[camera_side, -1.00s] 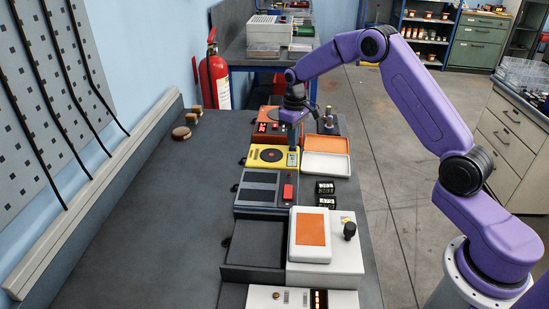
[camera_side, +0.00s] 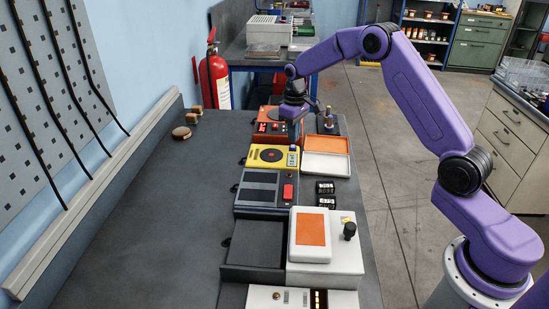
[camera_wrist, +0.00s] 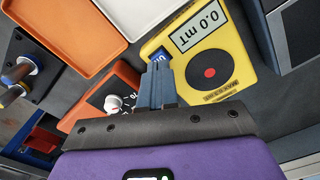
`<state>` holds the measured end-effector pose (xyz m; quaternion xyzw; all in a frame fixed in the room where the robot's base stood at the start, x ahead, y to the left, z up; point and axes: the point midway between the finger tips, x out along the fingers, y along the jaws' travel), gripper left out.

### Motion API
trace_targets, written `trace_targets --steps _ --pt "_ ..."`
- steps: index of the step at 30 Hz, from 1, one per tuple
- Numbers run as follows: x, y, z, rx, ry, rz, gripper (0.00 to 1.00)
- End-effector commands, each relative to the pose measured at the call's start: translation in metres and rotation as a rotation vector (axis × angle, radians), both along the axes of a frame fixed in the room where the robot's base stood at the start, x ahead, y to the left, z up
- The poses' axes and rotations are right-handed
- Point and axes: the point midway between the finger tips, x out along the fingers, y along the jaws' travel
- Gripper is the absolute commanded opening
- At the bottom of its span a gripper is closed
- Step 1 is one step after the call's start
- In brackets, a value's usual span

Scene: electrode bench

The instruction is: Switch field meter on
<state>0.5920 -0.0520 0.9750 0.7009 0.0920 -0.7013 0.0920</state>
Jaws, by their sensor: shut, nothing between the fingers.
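The field meter is the yellow box (camera_side: 266,163) in the middle of the row of devices. In the wrist view the yellow meter (camera_wrist: 232,65) has a black disc with a red centre, and its display (camera_wrist: 199,28) reads 0.0 mT. A small blue switch (camera_wrist: 160,56) with white lettering sits at its corner, partly hidden by my fingertips. My gripper (camera_wrist: 157,70) is shut and empty, its tips at or just over the switch; I cannot tell whether they touch. In the side view my gripper (camera_side: 295,140) is at the meter's far right corner.
An orange instrument (camera_wrist: 92,92) with a white knob lies close beside the fingers. Orange (camera_side: 327,144) and white (camera_side: 325,164) trays lie to the right. A dark-grey device with a red switch (camera_side: 288,191) stands nearer the camera. The bench's left side (camera_side: 150,220) is mostly clear.

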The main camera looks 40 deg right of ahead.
Motion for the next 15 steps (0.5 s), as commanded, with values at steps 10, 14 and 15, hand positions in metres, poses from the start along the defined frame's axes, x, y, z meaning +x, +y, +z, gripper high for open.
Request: trace_targets --steps 10,14,15 --pt "0.001 0.001 0.025 0.0 -0.003 0.001 0.0" --pt "0.001 0.001 0.033 0.0 -0.003 0.001 0.0" --pt "0.001 0.0 0.035 0.0 -0.003 0.001 0.0"
